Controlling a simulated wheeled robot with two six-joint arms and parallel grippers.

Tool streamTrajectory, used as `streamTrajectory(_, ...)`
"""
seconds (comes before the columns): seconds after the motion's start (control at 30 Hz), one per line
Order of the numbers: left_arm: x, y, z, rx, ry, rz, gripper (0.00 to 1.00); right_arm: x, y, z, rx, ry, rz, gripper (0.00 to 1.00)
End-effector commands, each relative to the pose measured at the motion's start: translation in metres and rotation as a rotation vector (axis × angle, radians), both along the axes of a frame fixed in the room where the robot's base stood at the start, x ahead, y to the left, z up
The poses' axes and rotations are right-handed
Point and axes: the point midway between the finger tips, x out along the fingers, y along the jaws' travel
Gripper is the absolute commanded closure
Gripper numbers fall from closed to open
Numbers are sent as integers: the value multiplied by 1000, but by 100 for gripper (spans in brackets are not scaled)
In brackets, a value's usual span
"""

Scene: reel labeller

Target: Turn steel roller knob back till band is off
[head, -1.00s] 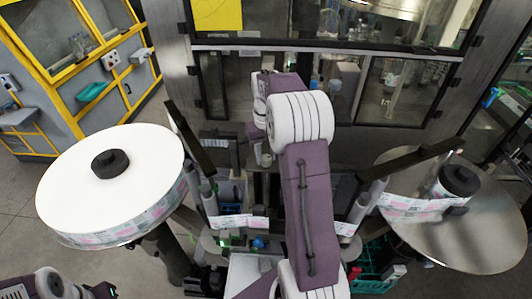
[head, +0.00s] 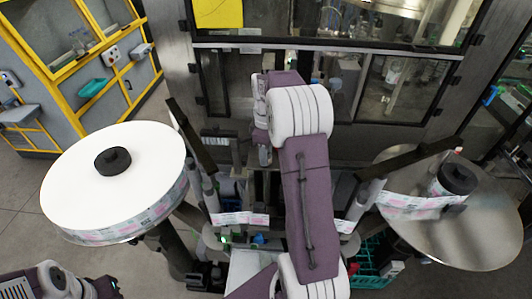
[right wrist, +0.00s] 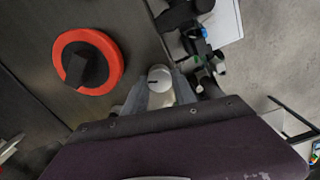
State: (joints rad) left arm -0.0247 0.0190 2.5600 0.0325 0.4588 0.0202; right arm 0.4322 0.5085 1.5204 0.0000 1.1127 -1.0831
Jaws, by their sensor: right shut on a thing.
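The steel roller knob (right wrist: 158,76) is a small round pale cap in the right wrist view. My right gripper (right wrist: 161,92) is shut on it, with one grey finger on either side. In the head view my right arm reaches into the middle of the machine and hides the knob; its wrist parts (head: 262,110) show at the arm's far end. A printed label band (head: 238,219) in pink and green crosses the centre, partly behind my arm. I cannot tell how it lies at the roller. My left gripper (head: 104,288) is low at the left, its fingers unclear.
A large white label reel (head: 85,190) lies at the left, and a steel disc (head: 480,235) with a black hub at the right. Dark guide bars flank the centre. In the right wrist view a black switch on a red ring (right wrist: 110,62) is close left of the knob.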

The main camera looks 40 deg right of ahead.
Motion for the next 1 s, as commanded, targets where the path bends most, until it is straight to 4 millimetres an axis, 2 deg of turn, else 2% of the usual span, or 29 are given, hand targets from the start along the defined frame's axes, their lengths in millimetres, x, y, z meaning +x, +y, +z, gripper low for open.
streamTrajectory(0.4,0,0,3,0,0,0,100,-1,0,0,1,1,203,100)
streamTrajectory(1.0,0,0,3,0,0,0,100,0,0,0,0,0,242,100)
